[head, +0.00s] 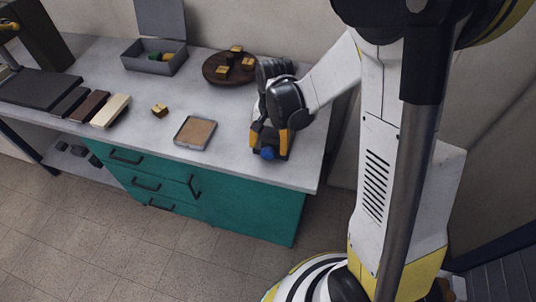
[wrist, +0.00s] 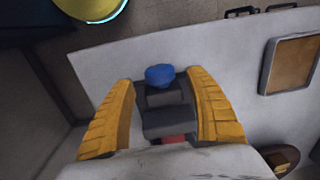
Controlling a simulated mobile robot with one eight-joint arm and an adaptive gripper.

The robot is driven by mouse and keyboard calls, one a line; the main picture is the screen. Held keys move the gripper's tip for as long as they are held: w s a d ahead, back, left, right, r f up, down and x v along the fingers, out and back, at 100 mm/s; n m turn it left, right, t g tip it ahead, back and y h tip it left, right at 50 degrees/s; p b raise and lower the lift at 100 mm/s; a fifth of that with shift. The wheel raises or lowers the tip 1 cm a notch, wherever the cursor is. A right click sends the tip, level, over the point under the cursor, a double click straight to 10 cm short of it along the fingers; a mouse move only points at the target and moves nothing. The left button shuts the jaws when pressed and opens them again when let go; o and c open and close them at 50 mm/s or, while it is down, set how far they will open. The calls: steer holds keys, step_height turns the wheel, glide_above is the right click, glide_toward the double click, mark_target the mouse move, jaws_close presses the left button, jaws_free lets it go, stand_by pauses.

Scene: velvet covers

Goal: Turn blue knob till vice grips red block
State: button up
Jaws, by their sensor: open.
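The blue knob (head: 268,153) sits at the front end of a small dark vice on the grey worktop. In the wrist view the knob (wrist: 159,75) shows between my two yellow fingers, a little beyond their tips. The dark vice body (wrist: 165,122) lies behind it, and a strip of the red block (wrist: 174,139) shows at its far end, mostly hidden. My gripper (wrist: 168,88) is open, its fingers on either side of the vice, not touching the knob. In the head view my gripper (head: 269,138) is over the vice and hides most of it.
A cork-filled tray (head: 196,132) lies left of the vice. A round brown board (head: 214,68) with several yellow blocks is behind. A grey open box (head: 138,65) stands at the back left. The worktop's front edge (head: 228,172) is close to the knob.

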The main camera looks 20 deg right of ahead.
mark_target(270, 149)
steer(key=shift+a+f+b, duration=0.1)
steer(key=shift+f+b, duration=0.45)
steer(key=shift+f, duration=1.3)
steer(key=c, duration=1.2)
steer(key=shift+f+t+y+b, duration=0.1)
steer(key=shift+t+y+b, duration=0.35)
steer(key=shift+y, duration=0.25)
steer(key=o, duration=1.2)
